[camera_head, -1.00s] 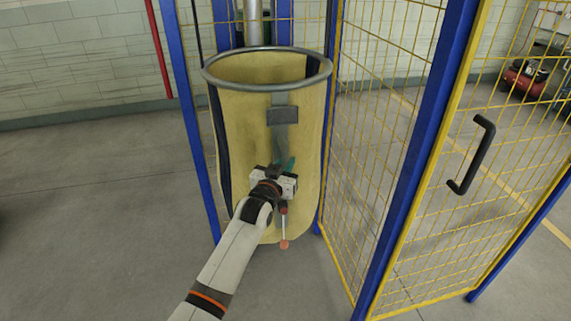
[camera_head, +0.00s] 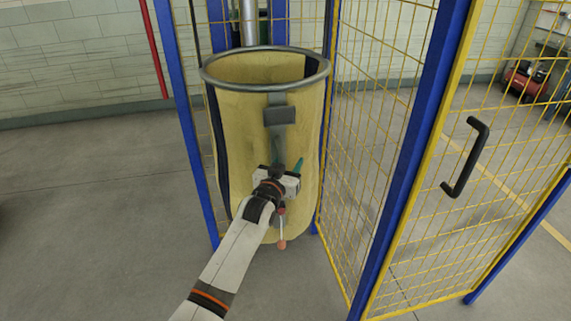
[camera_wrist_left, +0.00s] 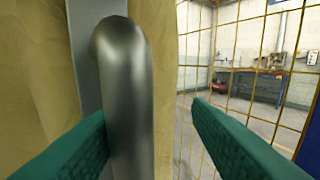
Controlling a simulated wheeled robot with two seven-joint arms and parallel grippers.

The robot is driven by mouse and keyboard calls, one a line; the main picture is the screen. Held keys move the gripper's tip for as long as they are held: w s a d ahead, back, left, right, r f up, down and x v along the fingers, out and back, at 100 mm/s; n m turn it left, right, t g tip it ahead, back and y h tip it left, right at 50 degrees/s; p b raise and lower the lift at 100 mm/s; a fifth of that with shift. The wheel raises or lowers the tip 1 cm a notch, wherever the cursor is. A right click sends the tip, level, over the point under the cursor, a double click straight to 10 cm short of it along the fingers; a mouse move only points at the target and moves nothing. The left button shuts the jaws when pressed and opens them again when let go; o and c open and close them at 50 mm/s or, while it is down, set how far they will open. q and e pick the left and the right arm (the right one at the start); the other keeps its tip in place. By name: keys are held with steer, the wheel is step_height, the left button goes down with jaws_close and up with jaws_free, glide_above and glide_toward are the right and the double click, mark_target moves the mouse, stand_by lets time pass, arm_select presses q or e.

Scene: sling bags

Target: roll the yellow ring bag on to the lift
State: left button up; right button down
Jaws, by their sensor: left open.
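The yellow ring bag (camera_head: 243,130) stands upright between the blue posts of the lift (camera_head: 181,110), with a grey ring around its open top. A grey strap with a dark plate runs down its front. My left gripper (camera_head: 290,166) is at the lower front of the bag, its arm coming from below. In the left wrist view a grey metal handle bar (camera_wrist_left: 128,100) stands in front of the bag cloth (camera_wrist_left: 30,75). The open green fingers (camera_wrist_left: 150,135) lie on either side of the bar. Part of the bag front is hidden behind my wrist. My right gripper is not seen.
A yellow mesh door (camera_head: 440,200) with a blue frame and black handle (camera_head: 466,157) stands open at the right, close to the bag. A red machine (camera_head: 524,83) is far right. Grey floor (camera_head: 90,220) is clear at the left.

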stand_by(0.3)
arm_select(q)
steer(key=shift+f, duration=0.1)
steer(key=b+v, duration=0.1)
steer(key=v, duration=1.1)
stand_by(0.9)
